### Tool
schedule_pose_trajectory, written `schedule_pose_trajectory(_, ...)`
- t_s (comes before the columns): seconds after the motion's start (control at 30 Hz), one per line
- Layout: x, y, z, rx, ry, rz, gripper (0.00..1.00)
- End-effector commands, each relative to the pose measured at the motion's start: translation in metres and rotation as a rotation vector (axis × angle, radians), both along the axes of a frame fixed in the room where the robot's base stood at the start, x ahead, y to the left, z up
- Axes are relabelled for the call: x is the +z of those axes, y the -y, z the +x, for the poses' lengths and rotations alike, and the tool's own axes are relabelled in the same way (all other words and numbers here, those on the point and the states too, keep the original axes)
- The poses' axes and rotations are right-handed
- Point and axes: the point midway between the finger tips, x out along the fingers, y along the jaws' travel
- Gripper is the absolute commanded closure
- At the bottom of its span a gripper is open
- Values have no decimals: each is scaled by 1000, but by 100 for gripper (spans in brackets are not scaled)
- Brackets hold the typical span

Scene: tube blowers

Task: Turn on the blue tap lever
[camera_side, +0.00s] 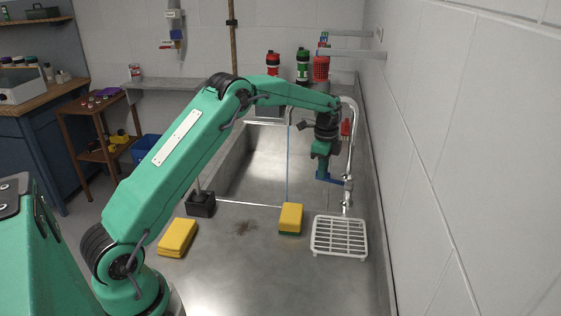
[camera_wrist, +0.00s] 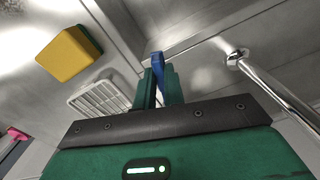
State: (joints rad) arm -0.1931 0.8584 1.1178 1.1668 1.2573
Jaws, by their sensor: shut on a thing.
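The blue tap lever (camera_side: 328,178) sticks out from the tap's upright pipe (camera_side: 348,188) at the right side of the sink. My gripper (camera_side: 321,170) points down at the lever and is shut on it. In the wrist view the lever (camera_wrist: 158,64) stands between my two green fingers (camera_wrist: 158,88), with its tip showing beyond them. A thin blue vertical line (camera_side: 288,160), which looks like a stream of water, runs from below the spout into the sink. A red lever (camera_side: 346,127) sits higher on the pipe, partly beside my wrist.
A white wire rack (camera_side: 340,238) lies just in front of the tap. A yellow sponge (camera_side: 291,217) lies left of it, and more yellow sponges (camera_side: 177,237) lie farther left. The wall (camera_side: 460,150) stands close on the right. Red and green bottles stand behind.

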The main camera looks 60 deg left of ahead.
Motion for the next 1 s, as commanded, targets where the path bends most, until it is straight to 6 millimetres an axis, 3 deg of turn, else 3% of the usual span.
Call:
schedule_pose_trajectory(0.3, 2, 0, 2, -12, 4, 1, 100)
schedule_pose_trajectory(0.33, 2, 0, 2, -12, 4, 1, 87)
schedule_pose_trajectory(0.43, 2, 0, 2, -11, 4, 1, 68)
schedule_pose_trajectory(0.77, 1, 0, 1, -10, 2, 0, 67)
schedule_pose_trajectory(1.0, 13, 0, 2, -10, 4, 1, 67)
